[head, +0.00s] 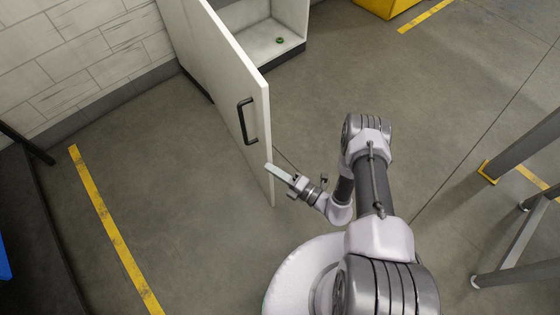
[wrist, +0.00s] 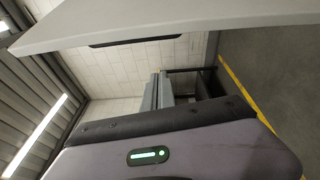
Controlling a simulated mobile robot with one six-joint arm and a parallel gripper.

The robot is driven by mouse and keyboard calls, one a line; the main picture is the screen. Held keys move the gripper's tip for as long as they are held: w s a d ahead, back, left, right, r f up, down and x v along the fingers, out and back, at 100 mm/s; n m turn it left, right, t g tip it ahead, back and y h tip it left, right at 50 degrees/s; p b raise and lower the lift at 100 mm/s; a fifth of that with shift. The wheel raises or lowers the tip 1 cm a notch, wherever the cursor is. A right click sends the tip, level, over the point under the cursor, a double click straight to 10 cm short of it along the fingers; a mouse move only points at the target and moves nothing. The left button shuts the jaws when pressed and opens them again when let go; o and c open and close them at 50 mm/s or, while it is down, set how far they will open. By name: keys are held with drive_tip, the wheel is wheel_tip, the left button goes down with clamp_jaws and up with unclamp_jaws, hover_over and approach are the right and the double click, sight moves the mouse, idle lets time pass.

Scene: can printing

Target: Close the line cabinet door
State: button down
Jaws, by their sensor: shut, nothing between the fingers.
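The line cabinet door (head: 218,75) is a tall pale panel standing wide open in the head view, with a black bar handle (head: 246,120) near its free edge. The cabinet body (head: 256,40) is at the top, its interior exposed to the right of the door. My gripper (head: 272,170) is shut and empty, beside the lower part of the door's free edge in the picture. I cannot tell whether it touches the door. In the wrist view a pale flat panel crosses the top, and I cannot tell whether it is the door.
A small green round item (head: 280,41) lies inside the cabinet. A grey-legged frame (head: 519,150) stands at the right, and a yellow object (head: 385,6) at the top. A yellow floor line (head: 112,225) runs at the left. The floor left of the door is clear.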

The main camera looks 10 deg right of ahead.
sight(268, 160)
wheel_tip(268, 160, down, 5)
drive_tip(key=s+d+m+t+h, duration=0.1)
drive_tip(key=s+d+m+h, duration=0.1)
drive_tip(key=s+m, duration=0.1)
drive_tip(key=b+x, duration=0.3)
drive_tip(key=x, duration=0.7)
drive_tip(key=shift+w+d+r+b, duration=0.15)
drive_tip(key=shift+w+d+b, duration=0.25)
drive_tip(key=shift+d, duration=0.45)
drive_tip(key=shift+w+d+r+b, duration=0.15)
drive_tip(key=shift+w+d, duration=0.4)
drive_tip(key=shift+d, duration=0.25)
